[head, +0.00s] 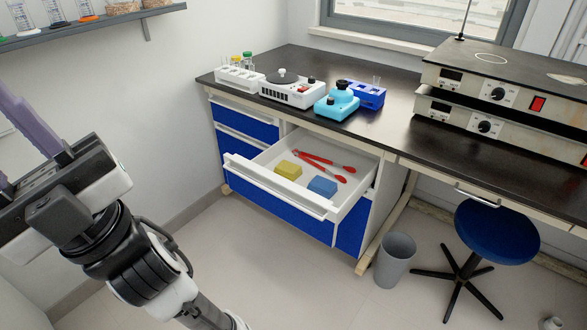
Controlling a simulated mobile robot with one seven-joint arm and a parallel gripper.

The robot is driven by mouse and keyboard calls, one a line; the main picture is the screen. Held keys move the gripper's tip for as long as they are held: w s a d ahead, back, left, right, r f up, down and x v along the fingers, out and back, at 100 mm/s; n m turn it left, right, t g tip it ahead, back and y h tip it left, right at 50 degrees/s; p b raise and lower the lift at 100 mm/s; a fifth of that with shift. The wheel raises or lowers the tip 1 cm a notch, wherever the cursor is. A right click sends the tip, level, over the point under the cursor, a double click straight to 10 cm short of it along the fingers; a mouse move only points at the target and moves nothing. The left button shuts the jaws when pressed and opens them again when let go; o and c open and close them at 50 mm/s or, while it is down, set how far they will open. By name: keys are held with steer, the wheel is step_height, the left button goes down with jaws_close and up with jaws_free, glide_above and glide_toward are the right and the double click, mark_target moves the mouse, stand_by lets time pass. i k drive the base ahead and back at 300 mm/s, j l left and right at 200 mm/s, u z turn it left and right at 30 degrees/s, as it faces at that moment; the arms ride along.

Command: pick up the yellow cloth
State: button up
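The yellow cloth (288,170) is a small folded block lying in the open white drawer (327,209) under the bench. A blue folded cloth (322,187) lies to its right in the same drawer, with a gap between them. Red-handled tongs (322,162) lie behind both. My gripper (12,150) is at the far left of the head view, well apart from the drawer. Its purple fingers stand apart with a gap between them, and one is mostly cut off by the picture edge. I see nothing held between them.
The black bench top (290,60) carries a tube rack (240,75), a white device (290,90), a light-blue device (337,101) and stacked hot plates (500,90). A grey bin (394,262) and a blue stool (497,230) stand right of the drawer. The floor before the drawer is clear.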

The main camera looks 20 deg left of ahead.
mark_target(288, 170)
steer(key=i+j+u, duration=0.25)
steer(key=i, duration=0.45)
steer(key=i+l+u, duration=0.1)
steer(key=i+u, duration=0.15)
steer(key=i, duration=0.45)
